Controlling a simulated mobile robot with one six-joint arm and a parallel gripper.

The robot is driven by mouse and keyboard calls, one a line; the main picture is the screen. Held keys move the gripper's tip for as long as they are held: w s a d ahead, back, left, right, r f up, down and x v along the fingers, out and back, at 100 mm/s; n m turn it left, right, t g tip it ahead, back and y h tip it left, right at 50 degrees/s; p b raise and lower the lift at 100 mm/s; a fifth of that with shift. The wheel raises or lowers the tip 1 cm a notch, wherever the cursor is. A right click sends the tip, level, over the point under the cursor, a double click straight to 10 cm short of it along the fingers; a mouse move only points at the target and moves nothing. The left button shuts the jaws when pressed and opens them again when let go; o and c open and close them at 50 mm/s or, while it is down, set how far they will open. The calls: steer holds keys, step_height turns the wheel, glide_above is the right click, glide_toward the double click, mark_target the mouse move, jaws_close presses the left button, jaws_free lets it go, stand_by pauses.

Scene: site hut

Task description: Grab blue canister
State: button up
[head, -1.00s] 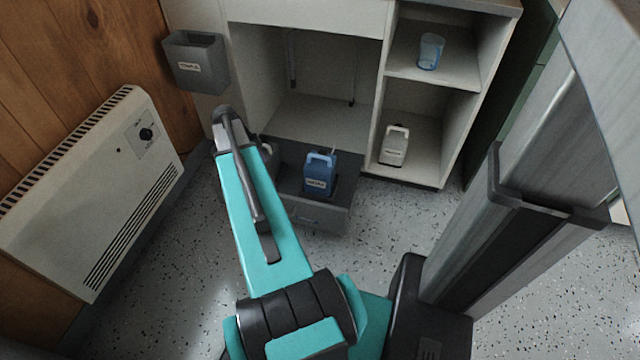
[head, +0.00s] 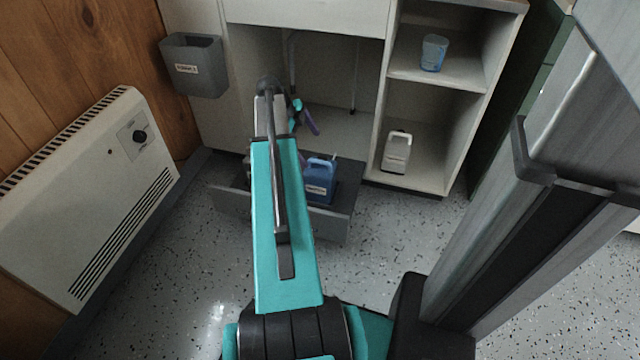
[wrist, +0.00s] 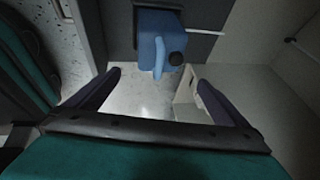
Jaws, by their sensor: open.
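The blue canister (head: 320,181) stands upright in the open grey drawer (head: 330,222) at the bottom of the cabinet. It has a handle on top and a pale label. In the wrist view the blue canister (wrist: 158,38) is at the top middle, ahead of the fingers, with a dark cap showing. My gripper (wrist: 160,85) is open and empty, its two dark fingers spread apart and not touching the canister. In the head view my gripper (head: 307,122) is partly hidden by my arm, above and behind the canister.
A white canister (head: 397,153) stands in the lower right cubby (head: 425,172). A blue cup (head: 433,53) stands on the shelf above. A grey bin (head: 194,66) hangs at the left, near a white heater (head: 85,190). Speckled floor is clear in front.

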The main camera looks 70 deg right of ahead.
steer(key=b, duration=0.3)
glide_toward(325, 169)
steer(key=x, duration=0.4)
steer(key=shift+d+f, duration=0.25)
steer(key=shift+f, duration=0.15)
steer(key=shift+b+x, duration=1.55)
steer(key=shift+x, duration=1.1)
steer(key=shift+s+a, duration=0.15)
steer(key=shift+s, duration=0.05)
steer(key=shift+r, duration=0.1)
steer(key=c, duration=1.2)
